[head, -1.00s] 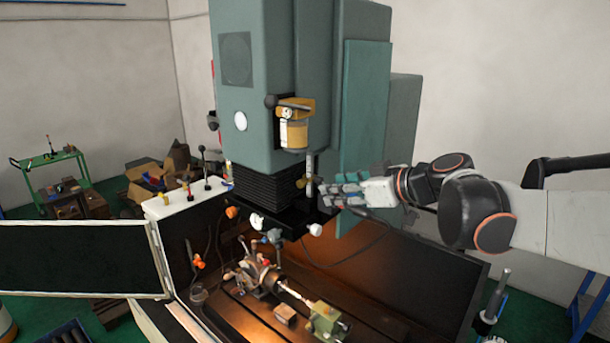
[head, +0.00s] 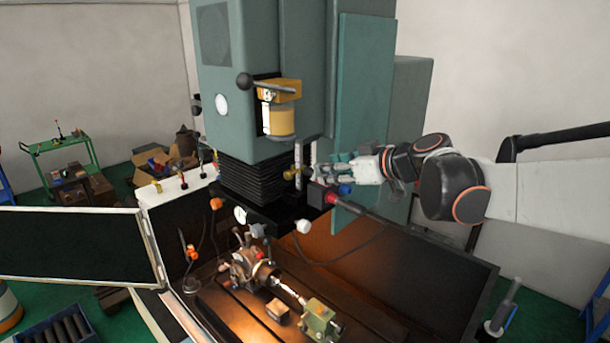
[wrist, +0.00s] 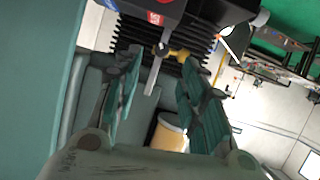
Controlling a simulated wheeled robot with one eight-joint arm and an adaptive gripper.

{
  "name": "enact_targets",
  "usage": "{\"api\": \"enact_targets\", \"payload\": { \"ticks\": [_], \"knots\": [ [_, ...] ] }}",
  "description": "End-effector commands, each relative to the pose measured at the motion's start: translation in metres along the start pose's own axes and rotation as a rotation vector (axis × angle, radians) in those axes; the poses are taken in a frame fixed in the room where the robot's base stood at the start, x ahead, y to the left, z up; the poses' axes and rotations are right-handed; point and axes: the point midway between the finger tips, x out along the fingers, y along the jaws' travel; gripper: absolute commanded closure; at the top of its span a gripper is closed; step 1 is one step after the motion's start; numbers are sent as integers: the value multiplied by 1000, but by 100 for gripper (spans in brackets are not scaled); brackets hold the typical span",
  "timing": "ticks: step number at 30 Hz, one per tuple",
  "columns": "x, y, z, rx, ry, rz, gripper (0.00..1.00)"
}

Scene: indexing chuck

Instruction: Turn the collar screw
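The indexing chuck (head: 252,272) sits on the machine table below the spindle head, at lower middle in the head view. Its collar screw is too small to make out. My gripper (head: 340,170) is high above the chuck and to its right, beside the machine's head. In the wrist view my gripper (wrist: 160,95) is open, with its two teal-padded fingers apart. No object is held between them. Behind the fingers, the wrist view shows the bellows, a metal rod (wrist: 154,75) and a brass fitting (wrist: 180,54), not the chuck.
The green milling machine (head: 270,60) fills the middle, with black bellows (head: 252,178) below its head. A dark red-marked box (head: 320,195) is just under my gripper. A green tailstock (head: 320,320) stands right of the chuck. An open panel (head: 75,245) is at left.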

Motion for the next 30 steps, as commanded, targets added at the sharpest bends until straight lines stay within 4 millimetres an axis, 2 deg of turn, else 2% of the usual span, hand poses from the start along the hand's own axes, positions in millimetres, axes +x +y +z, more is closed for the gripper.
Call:
{"api": "enact_targets", "payload": {
  "ticks": [3,10,15,24,25,30],
  "knots": [
    [26,-1,2,-1,0,-2,62],
    [59,-1,1,0,0,-2,62],
    [70,0,0,0,0,0,62],
    [72,0,0,0,0,0,62],
    [72,0,0,0,0,0,64],
    [72,0,0,0,0,0,100]
  ]
}}
